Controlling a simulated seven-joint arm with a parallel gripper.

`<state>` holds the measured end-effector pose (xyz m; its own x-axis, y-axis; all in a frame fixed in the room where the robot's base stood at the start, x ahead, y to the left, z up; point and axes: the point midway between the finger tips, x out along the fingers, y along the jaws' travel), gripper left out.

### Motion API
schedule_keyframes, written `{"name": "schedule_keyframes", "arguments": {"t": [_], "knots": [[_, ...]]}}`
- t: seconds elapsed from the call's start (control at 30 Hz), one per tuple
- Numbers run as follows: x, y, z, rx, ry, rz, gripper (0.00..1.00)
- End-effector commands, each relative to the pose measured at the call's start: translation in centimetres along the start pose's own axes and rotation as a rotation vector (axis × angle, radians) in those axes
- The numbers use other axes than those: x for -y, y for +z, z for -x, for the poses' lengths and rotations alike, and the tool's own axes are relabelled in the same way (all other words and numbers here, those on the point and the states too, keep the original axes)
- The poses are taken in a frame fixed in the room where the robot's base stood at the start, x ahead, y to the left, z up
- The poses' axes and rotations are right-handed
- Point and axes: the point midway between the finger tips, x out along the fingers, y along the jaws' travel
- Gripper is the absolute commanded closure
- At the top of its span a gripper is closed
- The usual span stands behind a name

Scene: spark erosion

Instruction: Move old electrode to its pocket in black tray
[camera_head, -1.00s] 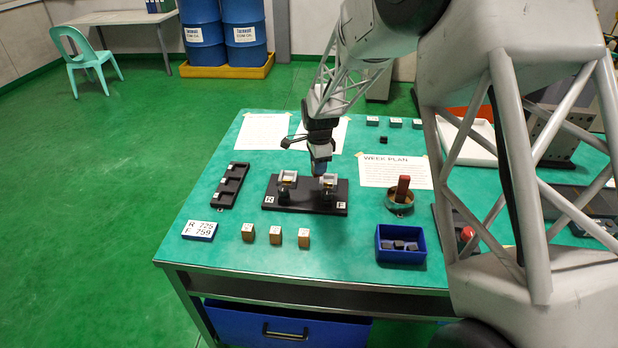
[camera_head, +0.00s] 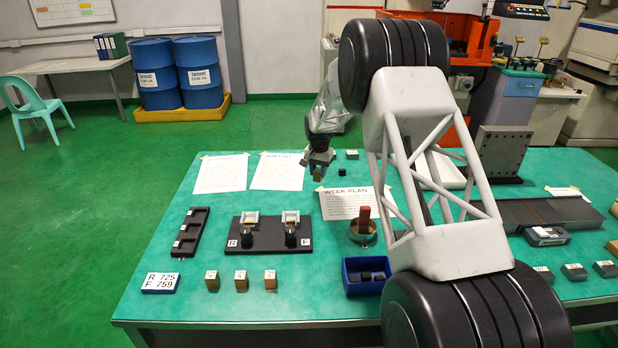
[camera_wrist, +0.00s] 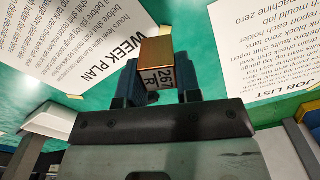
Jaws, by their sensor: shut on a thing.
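My gripper (camera_head: 318,165) is shut on a small block with a copper-coloured face (camera_wrist: 157,50), taken as the old electrode. Its pale label reads 267 and R in the wrist view. The block is held between the blue-grey fingers, above the table near the WEEK PLAN sheet. The black tray (camera_head: 181,252) lies at the left of the table, with several pockets in a row; small pale tags show on it. My gripper is well to the right of the tray and apart from it.
A black fixture marked R and F (camera_head: 270,247) holds two pale-topped holders. A round tin with a red-handled thing (camera_head: 363,235) is to the right.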

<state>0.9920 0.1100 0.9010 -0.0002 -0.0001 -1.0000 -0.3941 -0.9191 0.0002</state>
Motion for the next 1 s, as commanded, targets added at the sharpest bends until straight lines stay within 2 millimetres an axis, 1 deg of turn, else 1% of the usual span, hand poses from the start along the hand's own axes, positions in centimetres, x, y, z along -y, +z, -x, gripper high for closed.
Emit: {"name": "schedule_keyframes", "arguments": {"t": [0.1, 0.33, 0.47, 0.57, 0.77, 0.87, 1.0], "knots": [[-0.2, -1.3, -0.2, 0.000, 0.000, 0.038, 1.00], [-0.2, -3.1, -0.5, -0.001, -0.001, 0.096, 1.00], [0.7, -3.6, -0.7, -0.001, -0.001, 0.116, 1.00], [1.9, -3.2, -0.6, -0.001, -0.001, 0.108, 1.00], [4.0, -1.8, -0.6, -0.001, -0.001, 0.064, 1.00], [5.1, -0.8, -0.5, -0.001, -0.001, 0.034, 1.00], [7.1, 1.1, -0.3, -0.001, -0.001, -0.020, 1.00]]}}
